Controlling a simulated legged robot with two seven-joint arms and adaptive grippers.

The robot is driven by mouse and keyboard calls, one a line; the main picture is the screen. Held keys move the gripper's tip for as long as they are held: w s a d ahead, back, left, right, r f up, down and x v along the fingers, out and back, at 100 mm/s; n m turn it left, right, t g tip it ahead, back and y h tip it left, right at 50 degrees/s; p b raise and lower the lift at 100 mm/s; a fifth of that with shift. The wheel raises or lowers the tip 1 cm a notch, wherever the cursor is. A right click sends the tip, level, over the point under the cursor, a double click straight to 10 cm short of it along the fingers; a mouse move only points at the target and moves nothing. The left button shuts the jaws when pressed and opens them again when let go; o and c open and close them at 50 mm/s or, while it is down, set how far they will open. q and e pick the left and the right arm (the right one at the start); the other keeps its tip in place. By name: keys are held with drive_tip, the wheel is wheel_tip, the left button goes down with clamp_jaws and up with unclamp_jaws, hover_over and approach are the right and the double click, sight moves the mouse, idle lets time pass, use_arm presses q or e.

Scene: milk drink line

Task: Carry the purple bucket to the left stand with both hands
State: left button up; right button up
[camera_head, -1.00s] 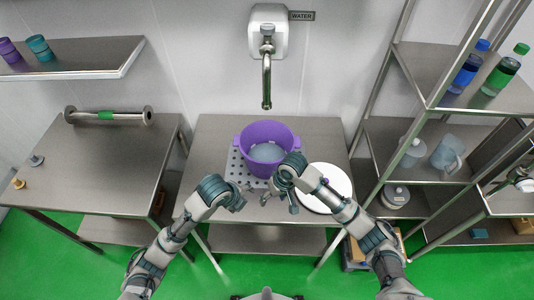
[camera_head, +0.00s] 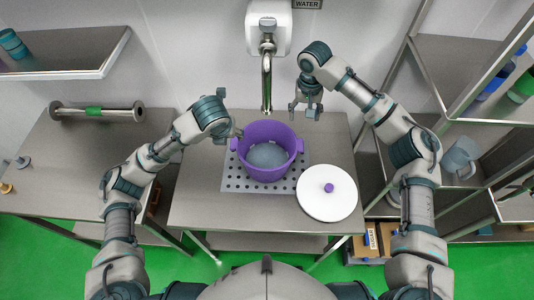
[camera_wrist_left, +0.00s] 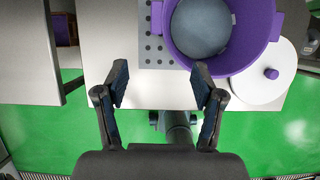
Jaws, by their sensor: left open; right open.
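The purple bucket (camera_head: 266,152) stands upright on a perforated grey plate on the middle table, under the tap, with a greyish content or bottom inside. It also shows in the left wrist view (camera_wrist_left: 262,50). My left gripper (camera_head: 234,134) is open just left of the bucket's rim, near its left handle; in the left wrist view its two fingers (camera_wrist_left: 160,88) are spread with nothing between them. My right gripper (camera_head: 306,110) is open and empty, above and behind the bucket to the right. The left stand (camera_head: 75,165) is the metal table at the left.
A white lid with a purple knob (camera_head: 328,205) lies at the bucket's right. The tap (camera_head: 266,80) hangs behind the bucket. A metal roller with a green band (camera_head: 95,112) lies at the left stand's back. A gap separates the two tables. Shelves (camera_head: 465,60) stand right.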

use_arm(q)
approach(235, 145)
drive_tip(key=x, duration=0.3)
use_arm(e)
hover_over(299, 143)
drive_tip(key=f, duration=1)
drive_tip(key=shift+s+d, duration=0.1)
drive_tip(key=shift+s, duration=0.15)
use_arm(q)
drive_tip(key=x, duration=0.7)
drive_tip(key=shift+w, duration=0.1)
use_arm(e)
drive_tip(key=f, duration=0.7)
drive_tip(key=shift+w+a, duration=0.2)
drive_tip(key=shift+a, duration=0.05)
use_arm(q)
drive_tip(key=shift+w+a+f, duration=0.1)
drive_tip(key=shift+w+f, duration=0.05)
drive_tip(key=shift+f, duration=0.3)
use_arm(e)
drive_tip(key=shift+s+f, duration=0.1)
drive_tip(key=shift+f, duration=0.45)
use_arm(q)
clamp_jaws()
use_arm(e)
drive_tip(key=shift+d, duration=0.1)
clamp_jaws()
